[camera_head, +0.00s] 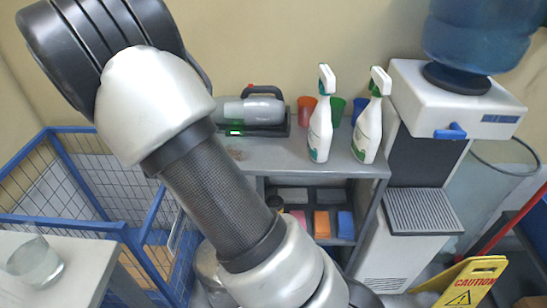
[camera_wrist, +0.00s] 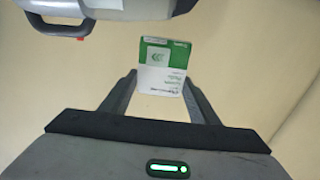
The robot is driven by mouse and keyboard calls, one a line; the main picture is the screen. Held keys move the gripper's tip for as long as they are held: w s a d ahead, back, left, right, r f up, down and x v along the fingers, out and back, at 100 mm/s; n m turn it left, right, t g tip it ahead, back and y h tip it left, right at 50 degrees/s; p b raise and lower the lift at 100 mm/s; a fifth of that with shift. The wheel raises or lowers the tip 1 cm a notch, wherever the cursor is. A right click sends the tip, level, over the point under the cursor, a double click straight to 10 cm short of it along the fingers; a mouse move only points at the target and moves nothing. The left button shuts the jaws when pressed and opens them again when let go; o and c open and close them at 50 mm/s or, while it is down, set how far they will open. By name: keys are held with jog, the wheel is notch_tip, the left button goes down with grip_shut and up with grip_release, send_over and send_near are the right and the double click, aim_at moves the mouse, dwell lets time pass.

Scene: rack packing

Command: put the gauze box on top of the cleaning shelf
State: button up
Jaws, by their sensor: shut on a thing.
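The gauze box (camera_wrist: 162,66) is a small white and green carton in the wrist view. It sits between the two dark fingers of my gripper (camera_wrist: 159,82), which is shut on it. The cleaning shelf (camera_head: 300,158) is a grey unit against the wall in the head view, with a flat top and open compartments below. My arm crosses in front of its left part, and I cannot make out my gripper clearly there. A small green patch shows by the handheld vacuum (camera_head: 255,108); I cannot tell what it is.
Two spray bottles (camera_head: 320,125) (camera_head: 369,125) and coloured cups (camera_head: 306,108) stand on the shelf top. Some bare top shows in front of the vacuum. A water dispenser (camera_head: 405,240) stands right, a blue wire cage (camera_head: 60,215) left, and a yellow caution sign (camera_head: 470,280) at lower right.

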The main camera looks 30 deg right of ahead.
jog(key=a+f+h+b, duration=0.1)
jog(key=b, duration=0.1)
jog(key=a+f+m+g+b, duration=0.1)
jog(key=a, duration=0.1)
jog(key=shift+w+f+h+b, duration=0.15)
jog(key=shift+f+h+b, duration=0.05)
jog(key=shift+h+b, duration=0.2)
notch_tip(320, 180, down, 10)
jog(key=b, duration=0.2)
jog(key=shift+d+b, duration=0.1)
jog(key=shift+b, duration=0.3)
jog(key=shift+f, duration=0.1)
jog(key=o, duration=1)
